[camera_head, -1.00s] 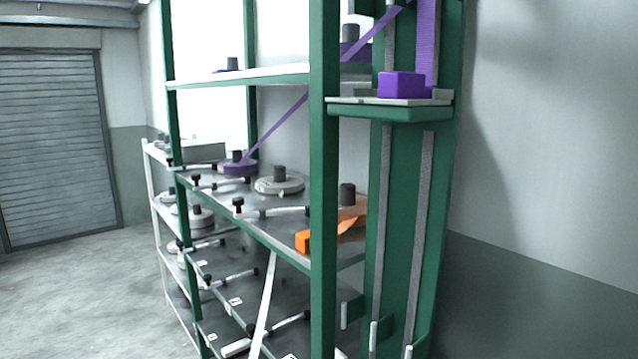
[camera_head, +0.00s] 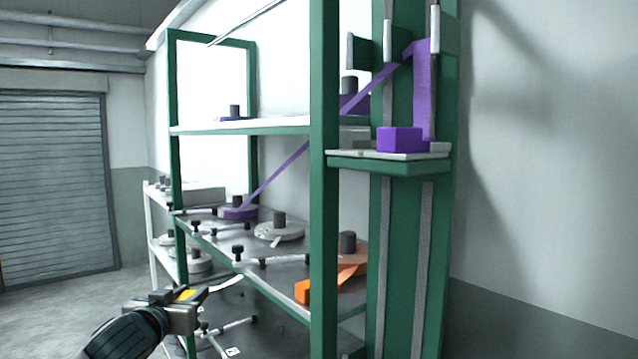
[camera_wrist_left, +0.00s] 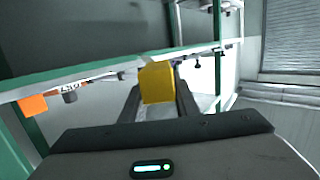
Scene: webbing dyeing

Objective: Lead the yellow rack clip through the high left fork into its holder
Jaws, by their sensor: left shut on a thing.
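The yellow rack clip (camera_head: 187,295) is held in my left gripper (camera_head: 196,294), low in front of the rack's left part. In the left wrist view the clip (camera_wrist_left: 157,84) sits between the two fingers, which are shut on it. A pale strip runs from near the gripper toward the lower shelf; I cannot tell whether it joins the clip. The high left fork (camera_head: 350,52) is on the green upright at the upper right, well above and right of the gripper. A holder ledge (camera_head: 350,158) below it carries a purple clip (camera_head: 400,139). I cannot identify the yellow clip's holder. My right gripper is out of view.
Purple webbing (camera_head: 280,172) slants from a reel on the middle shelf up to the forks. An orange clip (camera_head: 303,291) lies at the shelf's front edge beside the front green post (camera_head: 323,200). Several reels and dark knobs stand on the shelves. Open floor lies left.

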